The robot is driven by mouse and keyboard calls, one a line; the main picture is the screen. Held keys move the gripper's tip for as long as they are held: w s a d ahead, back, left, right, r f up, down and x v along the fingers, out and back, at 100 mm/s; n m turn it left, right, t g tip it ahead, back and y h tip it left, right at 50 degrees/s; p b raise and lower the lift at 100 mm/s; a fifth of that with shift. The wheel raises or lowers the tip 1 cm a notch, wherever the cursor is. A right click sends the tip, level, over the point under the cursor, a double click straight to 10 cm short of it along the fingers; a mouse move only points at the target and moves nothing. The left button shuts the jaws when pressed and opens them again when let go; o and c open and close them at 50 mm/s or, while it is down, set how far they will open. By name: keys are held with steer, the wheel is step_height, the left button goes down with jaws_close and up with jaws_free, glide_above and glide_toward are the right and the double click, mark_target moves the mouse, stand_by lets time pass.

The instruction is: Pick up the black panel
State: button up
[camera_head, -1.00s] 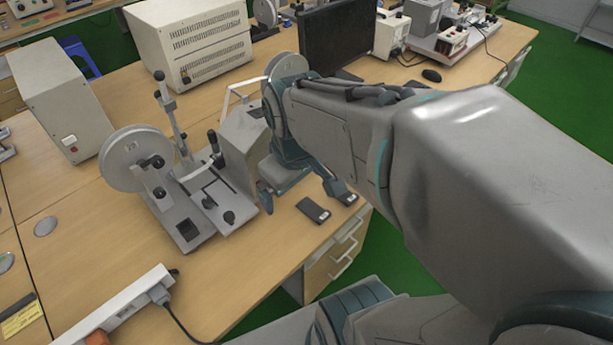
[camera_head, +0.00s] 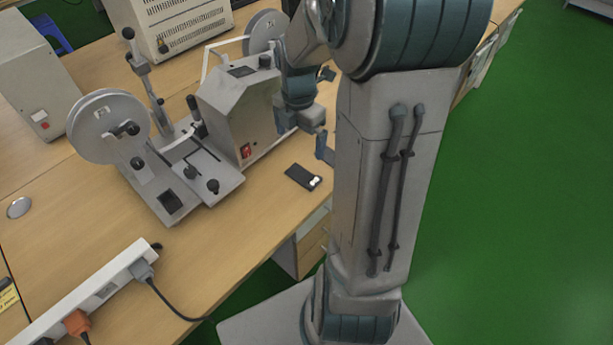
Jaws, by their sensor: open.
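A small flat black panel (camera_head: 300,176) lies on the wooden table (camera_head: 235,225) near its right edge. A small white patch shows at its right end. My gripper (camera_head: 304,146) is above and slightly behind the panel in the picture, apart from it. Its fingers are spread and nothing shows between them. My arm hides the table to the right of the panel.
A grey reel machine (camera_head: 205,180) with a boxy housing (camera_head: 238,112) stands just left of the panel and gripper. A white power strip (camera_head: 90,300) with a cable lies at front left. Table in front of the machine is bare.

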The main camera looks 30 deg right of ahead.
steer(key=b, duration=0.1)
glide_above(301, 177)
steer(key=f, duration=0.8)
steer(key=shift+s+a+f, duration=0.15)
steer(key=shift+s+f, duration=0.1)
steer(key=f, duration=0.5)
steer(key=shift+w+d+b, duration=0.2)
steer(key=shift+b, duration=0.1)
steer(key=c, duration=0.7)
